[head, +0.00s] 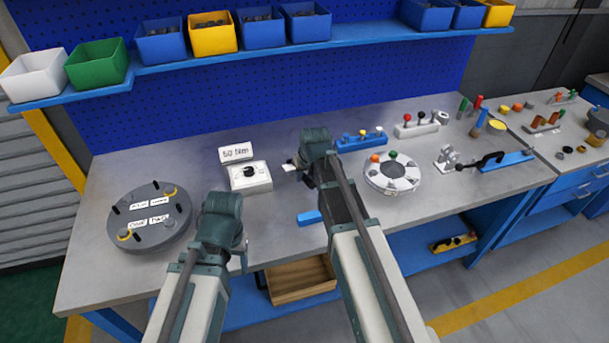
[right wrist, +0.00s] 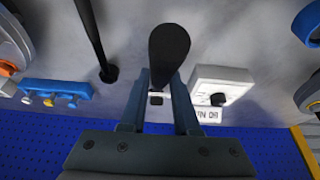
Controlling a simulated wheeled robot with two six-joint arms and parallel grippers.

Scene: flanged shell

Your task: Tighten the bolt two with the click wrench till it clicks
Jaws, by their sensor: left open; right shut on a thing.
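The dark round flanged shell (head: 150,240) lies at the left of the bench. It carries white labels, small dark pins and two yellow arcs; a front label (head: 159,219) seems to read TWO, but the bolt itself is too small to make out clearly. My left gripper (head: 237,262) is open, to the right of the shell and apart from it. My right gripper (head: 294,166) is at mid-bench, right of the white dial box. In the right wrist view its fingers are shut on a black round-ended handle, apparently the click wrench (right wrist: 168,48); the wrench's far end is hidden.
The white dial box (head: 250,184) stands between my grippers, with a 50 Nm sign (head: 236,152) behind it. A blue peg block (head: 362,142) and a white round fixture (head: 392,178) lie to the right. A small blue block (head: 309,218) sits near the front edge.

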